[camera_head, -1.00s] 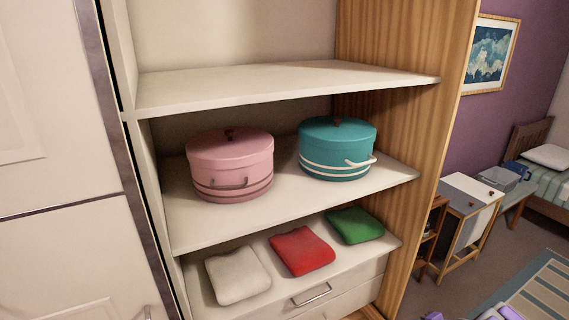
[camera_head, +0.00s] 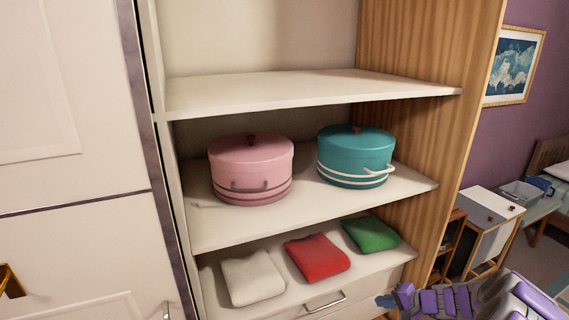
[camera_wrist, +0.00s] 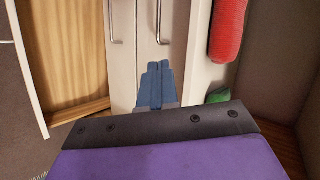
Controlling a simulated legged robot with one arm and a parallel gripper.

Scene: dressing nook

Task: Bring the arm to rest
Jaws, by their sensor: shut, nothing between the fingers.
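My gripper (camera_wrist: 156,84) shows in the wrist view as two blue-grey fingers pressed together, with nothing between them. It is in front of the pale drawer fronts (camera_wrist: 132,60) of the open wardrobe. In the head view my purple and grey arm (camera_head: 455,302) is at the bottom right, below the lowest shelf.
A pink round box (camera_head: 251,168) and a teal round box (camera_head: 356,155) stand on the middle shelf (camera_head: 305,215). White (camera_head: 252,277), red and green cloths lie below. A wooden side panel (camera_head: 440,140) bounds the wardrobe on the right. A small cabinet (camera_head: 490,235) stands beyond.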

